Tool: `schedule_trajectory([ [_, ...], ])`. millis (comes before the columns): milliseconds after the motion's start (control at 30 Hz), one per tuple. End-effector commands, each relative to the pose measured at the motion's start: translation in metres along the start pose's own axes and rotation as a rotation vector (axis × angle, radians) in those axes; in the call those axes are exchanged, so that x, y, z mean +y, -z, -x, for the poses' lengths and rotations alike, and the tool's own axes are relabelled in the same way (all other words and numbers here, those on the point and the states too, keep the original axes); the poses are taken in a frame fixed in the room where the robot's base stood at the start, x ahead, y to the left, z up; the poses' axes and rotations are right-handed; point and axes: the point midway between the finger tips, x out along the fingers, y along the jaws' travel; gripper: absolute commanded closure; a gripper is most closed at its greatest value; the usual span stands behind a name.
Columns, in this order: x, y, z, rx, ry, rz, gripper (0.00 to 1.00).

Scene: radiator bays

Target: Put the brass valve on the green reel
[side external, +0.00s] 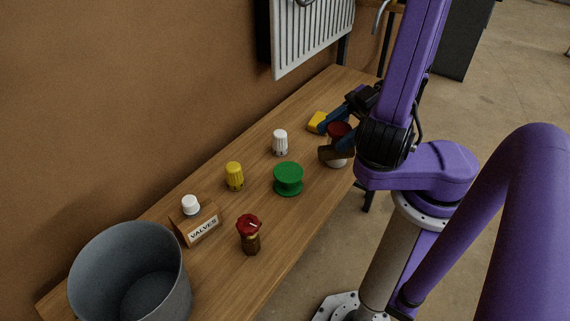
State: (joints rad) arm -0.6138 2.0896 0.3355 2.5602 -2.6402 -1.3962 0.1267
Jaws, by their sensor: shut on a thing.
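A valve with a red top and brass-brown body (250,240) stands upright near the front edge of the table. The green reel (288,180) stands upright farther back, its top bare. My gripper (331,139) is at the far right end, right of and beyond the reel. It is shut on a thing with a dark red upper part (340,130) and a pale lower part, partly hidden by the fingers. I cannot tell exactly what this thing is or whether it touches the table. The red-topped valve and the reel are apart from my gripper.
A white valve (280,142) and a yellow valve (234,176) stand behind the reel. A grey bucket (88,262) is at lower left. A yellow thing (317,122) lies near my gripper. A radiator (305,35) hangs behind.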

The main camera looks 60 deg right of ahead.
Motion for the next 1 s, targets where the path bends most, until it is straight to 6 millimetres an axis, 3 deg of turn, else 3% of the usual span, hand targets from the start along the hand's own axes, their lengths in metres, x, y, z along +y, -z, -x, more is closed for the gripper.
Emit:
schedule_trajectory([
  [633, 0.067, -0.016, -0.057, 0.003, 0.004, -0.004, 0.9],
  [1000, 0.097, -0.05, -0.092, 0.002, 0.002, -0.003, 0.9],
])
